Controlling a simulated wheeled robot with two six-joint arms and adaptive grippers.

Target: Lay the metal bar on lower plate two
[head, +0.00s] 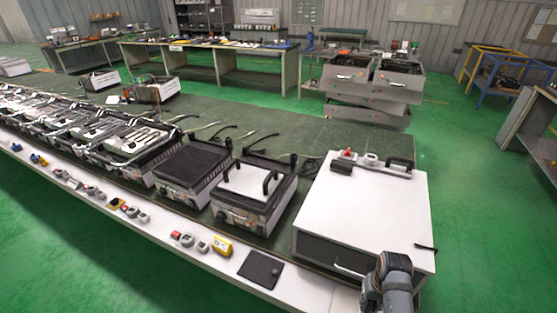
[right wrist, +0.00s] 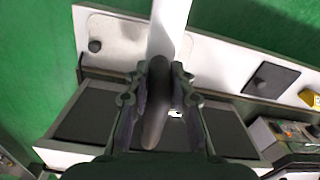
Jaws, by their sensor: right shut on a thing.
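My right gripper (right wrist: 157,95) is shut on a dark grey rounded grip in the right wrist view. A pale flat bar (right wrist: 170,22) runs from this grip up out of the frame; it looks like the metal bar, though its far end is cut off. In the head view my right gripper (head: 372,297) is at the bottom edge, before the white box, and what it holds is hidden. Open presses stand along the bench: one has a dark ribbed plate (head: 190,163), one a white plate (head: 252,180). I cannot tell which is lower plate two. My left gripper is out of view.
The large white box (head: 365,205) fills the bench's right end. A black pad (head: 261,268) lies on the white front ledge, near a yellow device (head: 222,246) and several small switches. More presses (head: 125,137) line the bench to the left. Green floor is clear at right.

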